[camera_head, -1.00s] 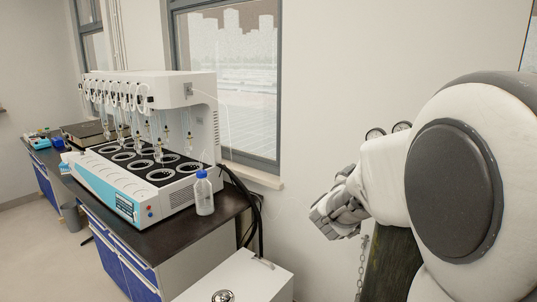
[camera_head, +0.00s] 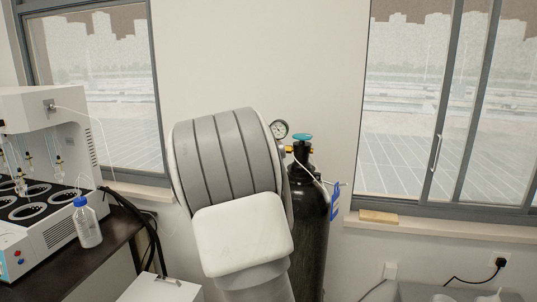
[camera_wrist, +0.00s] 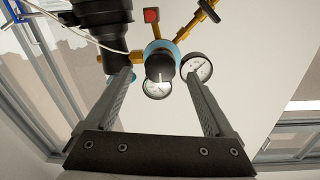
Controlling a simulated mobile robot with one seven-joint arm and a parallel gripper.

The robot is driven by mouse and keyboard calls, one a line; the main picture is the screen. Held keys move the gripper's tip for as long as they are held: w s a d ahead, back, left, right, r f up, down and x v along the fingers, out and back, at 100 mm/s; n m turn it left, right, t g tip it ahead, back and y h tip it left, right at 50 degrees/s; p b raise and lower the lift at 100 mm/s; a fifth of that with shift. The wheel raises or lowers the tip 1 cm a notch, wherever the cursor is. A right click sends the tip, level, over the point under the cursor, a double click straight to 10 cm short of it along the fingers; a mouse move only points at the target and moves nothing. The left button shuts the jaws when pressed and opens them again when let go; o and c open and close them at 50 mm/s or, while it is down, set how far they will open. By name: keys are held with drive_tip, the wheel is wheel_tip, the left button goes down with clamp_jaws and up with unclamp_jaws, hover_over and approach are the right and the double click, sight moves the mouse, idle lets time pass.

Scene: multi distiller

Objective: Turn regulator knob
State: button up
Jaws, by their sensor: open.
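In the wrist view my gripper (camera_wrist: 158,76) is open, with one finger on each side of the regulator's black knob (camera_wrist: 160,64). The knob sits in front of a blue regulator body (camera_wrist: 150,46) with brass fittings. I cannot tell whether either finger touches it. One gauge (camera_wrist: 157,90) is partly behind the knob; another gauge (camera_wrist: 197,67) is by the right fingertip. In the head view a gauge (camera_head: 279,129) shows beside the black gas cylinder (camera_head: 309,240) with its teal valve top (camera_head: 302,138). There my arm hides the gripper and the knob.
The multi distiller (camera_head: 45,150) and a blue-capped bottle (camera_head: 87,225) stand on a dark bench at the left. A white box (camera_head: 160,288) is low in front. Windows flank the wall behind the cylinder. A thin white hose (camera_wrist: 75,30) runs near the regulator.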

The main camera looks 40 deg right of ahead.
drive_tip(key=x, duration=0.5)
drive_tip(key=shift+p, duration=0.3)
drive_tip(key=c, duration=1.4)
